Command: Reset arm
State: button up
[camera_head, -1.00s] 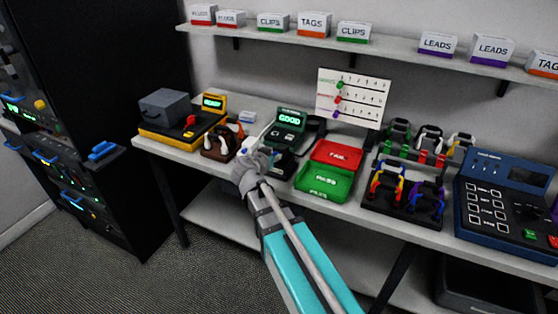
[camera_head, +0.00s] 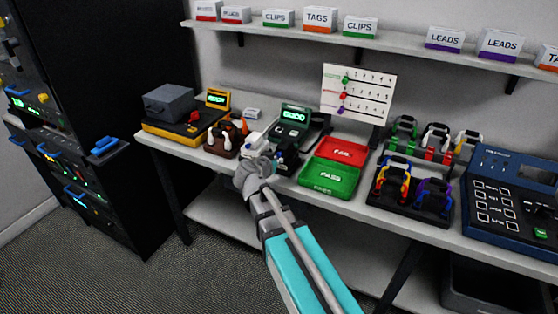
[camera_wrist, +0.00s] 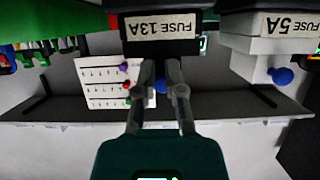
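My gripper (camera_head: 262,170) is at the front edge of the bench, beside the fuse units, at the end of my teal arm. In the wrist view my gripper (camera_wrist: 160,70) has its two fingers a narrow gap apart, just below a black unit labelled FUSE 13A (camera_wrist: 160,47). A blue knob (camera_wrist: 160,87) shows in line between the fingers. I cannot tell whether they touch it. A white unit labelled FUSE 5A (camera_wrist: 250,42), with its own blue knob (camera_wrist: 281,76), is to the right.
A green-lit tester (camera_head: 293,118) stands behind the gripper. Red FAIL (camera_head: 342,150) and green PASS (camera_head: 330,176) trays are to its right, then cable racks (camera_head: 409,188). A dark cabinet (camera_head: 120,60) stands at left. The space before the bench is clear.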

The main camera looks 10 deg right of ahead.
jog(key=o, duration=0.5)
jog(key=shift+w+r, duration=0.1)
jog(key=shift+r, duration=0.05)
